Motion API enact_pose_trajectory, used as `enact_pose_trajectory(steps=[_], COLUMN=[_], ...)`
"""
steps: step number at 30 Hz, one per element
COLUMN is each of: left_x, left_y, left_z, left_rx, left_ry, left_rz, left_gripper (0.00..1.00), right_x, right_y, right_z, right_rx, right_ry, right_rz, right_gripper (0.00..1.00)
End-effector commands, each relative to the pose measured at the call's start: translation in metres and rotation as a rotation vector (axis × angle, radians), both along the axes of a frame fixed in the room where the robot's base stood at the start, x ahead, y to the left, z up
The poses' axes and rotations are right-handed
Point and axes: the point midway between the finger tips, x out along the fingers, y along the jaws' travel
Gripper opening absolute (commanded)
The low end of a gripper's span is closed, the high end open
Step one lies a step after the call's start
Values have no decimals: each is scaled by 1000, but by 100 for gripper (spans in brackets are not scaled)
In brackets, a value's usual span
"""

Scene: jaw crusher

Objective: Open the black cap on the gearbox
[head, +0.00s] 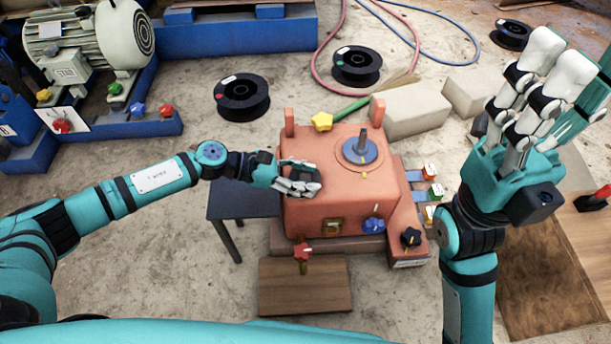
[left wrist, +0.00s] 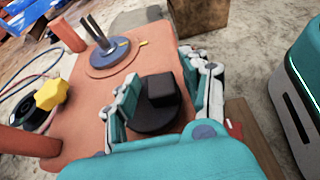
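The gearbox (head: 305,213) is an orange-red housing in the middle of the head view, and its top (left wrist: 80,95) fills much of the left wrist view. The black cap (left wrist: 158,118) is a round disc with a square block on it, on the gearbox top. My left gripper (head: 302,180) is over the gearbox top's left side and hides the cap in the head view. In the left wrist view its fingers (left wrist: 167,80) stand open on both sides of the cap's block, with gaps visible. My right gripper (head: 535,85) is raised at the right, open and empty.
On the gearbox top are a blue-grey disc with an upright lever (head: 361,150) and a yellow knob (head: 321,121). Red (head: 303,252), blue (head: 374,225) and black (head: 411,237) knobs are along the front. A dark table (head: 240,200) stands left. Black spools (head: 243,97) and hoses lie behind.

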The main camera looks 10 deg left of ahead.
Motion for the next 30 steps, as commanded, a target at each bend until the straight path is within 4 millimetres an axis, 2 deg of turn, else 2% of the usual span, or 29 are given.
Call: enact_pose_trajectory(steps=[1,10,30], left_x=[0,0,3], left_y=[0,1,1], left_z=[0,0,4], left_rx=[0,0,-9], left_ry=[0,0,38], left_rz=[0,1,3], left_gripper=[38,0,0], right_x=[0,1,3], right_y=[0,0,0], right_z=[0,-3,-4], right_rx=[0,0,0], right_ry=[0,9,16], right_rz=[0,-1,-1], right_gripper=[40,40,40])
